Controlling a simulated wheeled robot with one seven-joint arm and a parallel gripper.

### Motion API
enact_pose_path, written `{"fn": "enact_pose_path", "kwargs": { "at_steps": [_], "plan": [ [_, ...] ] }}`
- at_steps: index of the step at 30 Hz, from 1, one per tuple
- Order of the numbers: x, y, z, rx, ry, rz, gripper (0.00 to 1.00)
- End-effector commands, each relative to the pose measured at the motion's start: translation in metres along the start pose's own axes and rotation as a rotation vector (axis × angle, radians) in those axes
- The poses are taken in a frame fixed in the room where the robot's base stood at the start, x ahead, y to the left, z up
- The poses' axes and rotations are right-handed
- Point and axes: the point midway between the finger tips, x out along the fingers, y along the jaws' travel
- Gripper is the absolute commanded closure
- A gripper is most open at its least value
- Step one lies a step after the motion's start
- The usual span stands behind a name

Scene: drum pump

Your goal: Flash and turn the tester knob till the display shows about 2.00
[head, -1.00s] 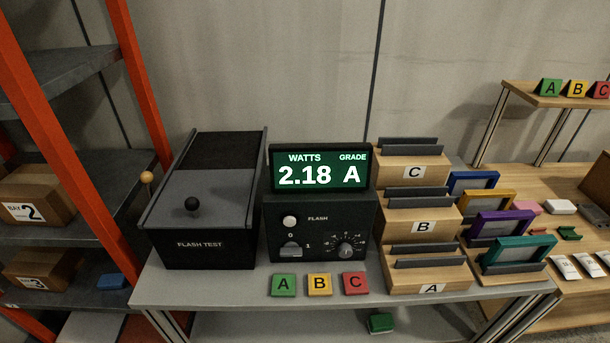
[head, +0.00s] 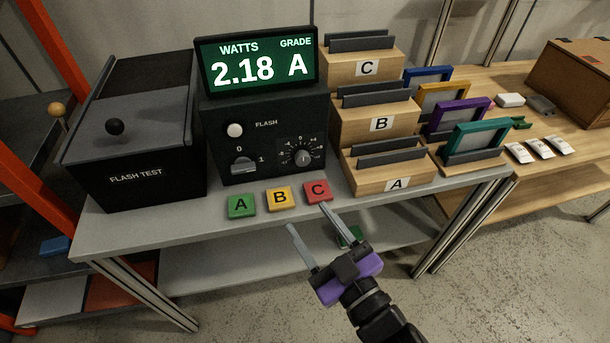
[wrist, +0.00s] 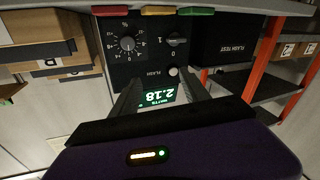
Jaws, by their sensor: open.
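The black tester (head: 265,140) stands on the grey bench. Its display (head: 257,62) reads WATTS 2.18, GRADE A. The white flash button (head: 234,130) is at the upper left of its front. The round tester knob (head: 302,157), with a numbered dial, is at the lower right. A 0/1 switch (head: 243,164) is at the lower left. My gripper (head: 308,231) is open and empty, in front of the bench edge and below the knob. In the wrist view, which is upside down, the knob (wrist: 127,43) and the flash button (wrist: 173,71) show beyond the fingers.
The black FLASH TEST box (head: 140,165) stands left of the tester. Green A (head: 241,206), yellow B (head: 279,198) and red C (head: 317,191) blocks lie along the front edge. Wooden stepped racks (head: 388,180) stand to the right, with coloured frames beyond.

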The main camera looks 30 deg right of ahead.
Motion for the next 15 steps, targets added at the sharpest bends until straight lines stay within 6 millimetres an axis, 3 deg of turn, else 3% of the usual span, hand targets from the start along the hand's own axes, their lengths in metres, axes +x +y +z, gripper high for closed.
{"fn": "enact_pose_path", "kwargs": {
  "at_steps": [3,7,9,12,15],
  "plan": [
    [0.043,0.005,0.009,-0.018,0.007,0.056,0.46],
    [0.074,0.019,0.015,-0.019,-0.013,0.138,0.46],
    [0.081,0.030,0.021,-0.013,-0.039,0.187,0.46],
    [0.077,0.041,0.037,0.005,-0.083,0.239,0.46],
    [0.076,0.046,0.040,0.038,-0.092,0.262,0.46]
  ]
}}
